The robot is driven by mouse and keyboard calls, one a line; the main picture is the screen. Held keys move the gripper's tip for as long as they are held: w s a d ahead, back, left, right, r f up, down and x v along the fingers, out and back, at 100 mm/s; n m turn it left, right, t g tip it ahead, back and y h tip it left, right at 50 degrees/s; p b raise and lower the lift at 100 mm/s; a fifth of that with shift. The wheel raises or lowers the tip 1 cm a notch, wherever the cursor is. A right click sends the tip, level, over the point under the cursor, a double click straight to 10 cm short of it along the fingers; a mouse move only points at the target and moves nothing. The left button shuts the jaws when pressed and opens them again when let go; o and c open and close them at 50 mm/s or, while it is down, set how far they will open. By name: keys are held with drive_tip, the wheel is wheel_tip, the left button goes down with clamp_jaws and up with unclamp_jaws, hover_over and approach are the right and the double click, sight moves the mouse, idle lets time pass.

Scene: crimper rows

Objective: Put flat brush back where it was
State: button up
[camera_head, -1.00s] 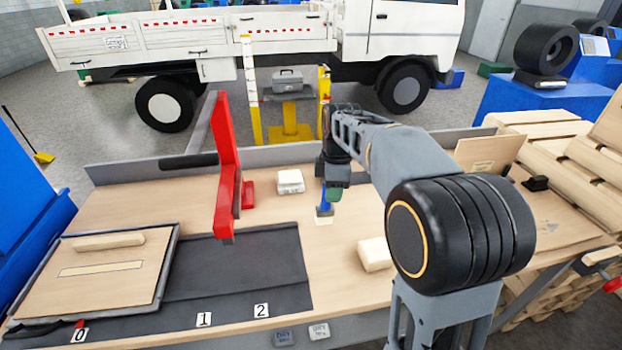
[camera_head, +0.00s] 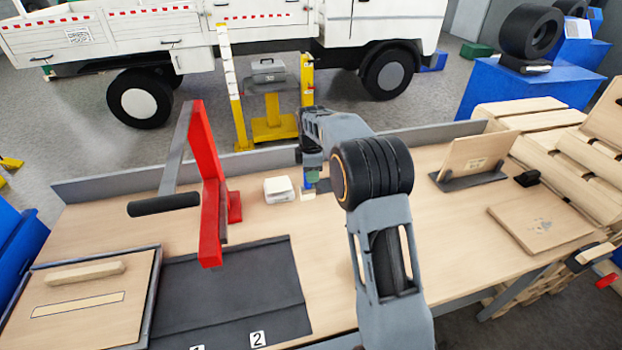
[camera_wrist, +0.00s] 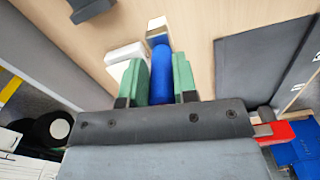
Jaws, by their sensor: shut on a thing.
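The flat brush shows in the wrist view as a blue handle (camera_wrist: 161,72) between the green finger pads of my gripper (camera_wrist: 160,82). Its pale bristle end (camera_wrist: 157,23) points away from the gripper. In the head view my gripper (camera_head: 310,177) is over the back middle of the bench. The pale brush tip (camera_head: 307,196) shows below it, bristles down. I cannot tell if the tip touches the bench. A dark grey mat (camera_head: 225,285) lies at the front left, with a label 2 (camera_head: 258,339) on its front edge. My arm hides part of the bench.
A white block (camera_head: 279,189) stands just left of the gripper. A red upright frame with a black-handled lever (camera_head: 210,190) rises left of it. A wooden tray (camera_head: 90,290) lies at the left. A wooden panel (camera_head: 470,157) stands at the right. Bench between gripper and mat is clear.

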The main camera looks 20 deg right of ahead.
wheel_tip(320, 180, down, 6)
drive_tip(key=w, duration=0.2)
drive_tip(key=shift+w+d+p, duration=0.2)
drive_tip(key=shift+p, duration=0.2)
drive_tip(key=shift+f, duration=0.1)
drive_tip(key=o, duration=0.9)
